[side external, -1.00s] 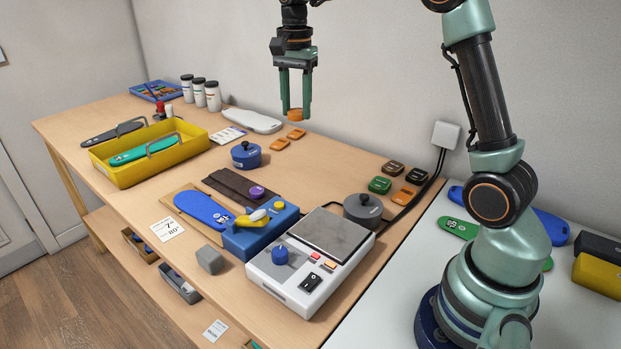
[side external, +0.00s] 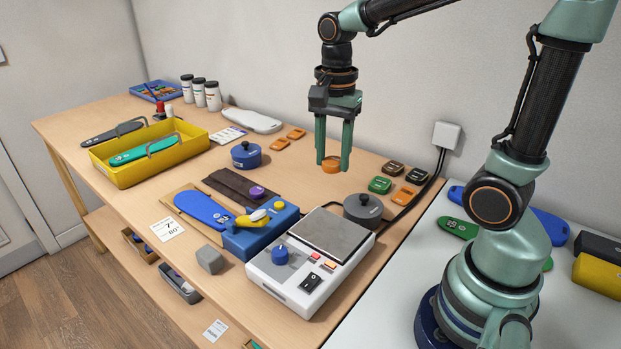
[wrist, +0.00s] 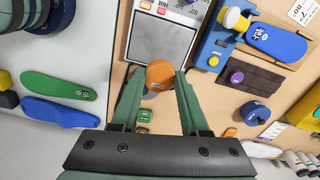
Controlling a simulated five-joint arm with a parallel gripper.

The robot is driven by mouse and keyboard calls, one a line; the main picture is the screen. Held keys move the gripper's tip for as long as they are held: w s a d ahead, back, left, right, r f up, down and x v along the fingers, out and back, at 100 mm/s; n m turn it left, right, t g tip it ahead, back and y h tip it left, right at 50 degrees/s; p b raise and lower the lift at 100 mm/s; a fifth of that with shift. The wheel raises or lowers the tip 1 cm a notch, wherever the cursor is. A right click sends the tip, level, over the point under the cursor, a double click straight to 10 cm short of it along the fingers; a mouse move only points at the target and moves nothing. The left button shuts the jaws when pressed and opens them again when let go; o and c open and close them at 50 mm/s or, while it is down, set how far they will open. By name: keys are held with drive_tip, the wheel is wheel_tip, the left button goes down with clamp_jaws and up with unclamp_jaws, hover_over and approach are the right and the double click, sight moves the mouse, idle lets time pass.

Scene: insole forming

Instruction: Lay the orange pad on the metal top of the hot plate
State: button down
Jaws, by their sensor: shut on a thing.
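My gripper (side external: 333,165) is shut on an orange pad (side external: 331,166) and holds it in the air, above the table behind the hot plate. The pad also shows between my fingertips in the wrist view (wrist: 160,74). The hot plate (side external: 290,288) is a white box with a blue knob, a black switch and small coloured buttons. Its grey square metal top (side external: 338,234) is bare. In the wrist view the metal top (wrist: 160,40) lies just beyond the pad, and the pad appears to overlap its near edge.
A dark grey round weight (side external: 363,209) stands behind the metal top. Green, black and orange pads (side external: 380,185) lie to its right. A blue press (side external: 258,232) with a blue insole (side external: 203,208) stands left of the hot plate. A yellow tray (side external: 150,158) is farther left.

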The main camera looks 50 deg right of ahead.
sight(329, 232)
wheel_tip(329, 232, down, 16)
drive_tip(key=shift+r, duration=0.2)
idle(0.4)
drive_tip(key=shift+c, duration=2)
unclamp_jaws()
drive_tip(key=shift+f, duration=0.15)
